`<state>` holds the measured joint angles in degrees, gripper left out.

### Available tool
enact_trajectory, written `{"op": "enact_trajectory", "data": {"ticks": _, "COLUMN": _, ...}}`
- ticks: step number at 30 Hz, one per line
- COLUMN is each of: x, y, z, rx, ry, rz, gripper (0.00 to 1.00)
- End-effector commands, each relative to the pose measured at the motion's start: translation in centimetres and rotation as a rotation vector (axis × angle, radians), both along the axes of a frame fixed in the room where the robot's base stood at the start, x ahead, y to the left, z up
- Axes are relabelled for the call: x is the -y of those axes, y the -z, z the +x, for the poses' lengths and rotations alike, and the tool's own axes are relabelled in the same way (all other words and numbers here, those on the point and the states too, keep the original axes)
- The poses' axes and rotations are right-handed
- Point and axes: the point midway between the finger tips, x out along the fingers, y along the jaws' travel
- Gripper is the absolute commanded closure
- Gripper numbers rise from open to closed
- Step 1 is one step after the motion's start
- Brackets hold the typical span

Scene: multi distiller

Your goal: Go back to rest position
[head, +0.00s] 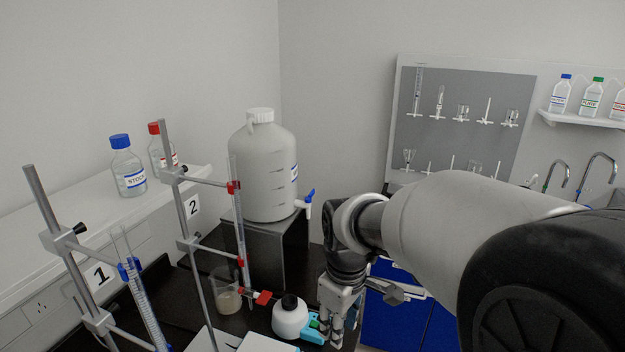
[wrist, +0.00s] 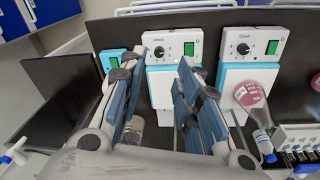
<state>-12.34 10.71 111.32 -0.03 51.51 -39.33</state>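My gripper (head: 338,322) is low at the front centre in the head view, pointing down beside a teal stirrer (head: 314,333). In the wrist view its two fingers (wrist: 163,66) stand apart with no object held between them. A stirrer control panel with a dial and green switch shows beyond the gap. In the head view a white round vessel with a dark top (head: 290,318) is just left of the gripper. The lower parts of the fingers are partly cut off by the frame edge there.
A white carboy (head: 263,170) with a blue tap stands on a black stand (head: 285,255) behind the gripper. Burette stands 1 (head: 60,245) and 2 (head: 188,235) and a beaker (head: 228,297) are to the left. A pink-liquid flask (wrist: 250,94) is right of the fingers.

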Motion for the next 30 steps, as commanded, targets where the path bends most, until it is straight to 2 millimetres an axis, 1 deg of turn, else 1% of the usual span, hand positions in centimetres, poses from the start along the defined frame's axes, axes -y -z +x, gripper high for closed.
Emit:
{"op": "enact_trajectory", "data": {"ticks": 1, "x": 1.3, "y": -1.9, "z": -1.7, "rx": 0.03, "ry": 0.075, "rz": 0.013, "gripper": 0.69}}
{"op": "enact_trajectory", "data": {"ticks": 3, "x": 2.7, "y": -3.8, "z": -4.0, "rx": 0.061, "ry": 0.178, "rz": 0.031, "gripper": 0.69}}
{"op": "enact_trajectory", "data": {"ticks": 5, "x": 3.8, "y": -5.1, "z": -6.0, "rx": 0.086, "ry": 0.265, "rz": 0.048, "gripper": 0.69}}
{"op": "enact_trajectory", "data": {"ticks": 6, "x": 4.5, "y": -5.8, "z": -7.4, "rx": 0.104, "ry": 0.324, "rz": 0.06, "gripper": 0.69}}
{"op": "enact_trajectory", "data": {"ticks": 10, "x": 6.6, "y": -7.3, "z": -12.1, "rx": 0.161, "ry": 0.512, "rz": 0.103, "gripper": 0.69}}
{"op": "enact_trajectory", "data": {"ticks": 12, "x": 7.4, "y": -7.6, "z": -14.4, "rx": 0.189, "ry": 0.607, "rz": 0.128, "gripper": 0.69}}
{"op": "enact_trajectory", "data": {"ticks": 15, "x": 8.3, "y": -7.5, "z": -17.2, "rx": 0.224, "ry": 0.723, "rz": 0.16, "gripper": 0.69}}
{"op": "enact_trajectory", "data": {"ticks": 18, "x": 8.8, "y": -7.1, "z": -19.2, "rx": 0.249, "ry": 0.81, "rz": 0.186, "gripper": 0.69}}
{"op": "enact_trajectory", "data": {"ticks": 21, "x": 9.1, "y": -6.8, "z": -20.3, "rx": 0.262, "ry": 0.861, "rz": 0.202, "gripper": 0.69}}
{"op": "enact_trajectory", "data": {"ticks": 24, "x": 9.2, "y": -6.7, "z": -20.7, "rx": 0.268, "ry": 0.882, "rz": 0.208, "gripper": 0.69}}
{"op": "enact_trajectory", "data": {"ticks": 30, "x": 9.2, "y": -6.6, "z": -20.7, "rx": 0.268, "ry": 0.884, "rz": 0.209, "gripper": 0.69}}
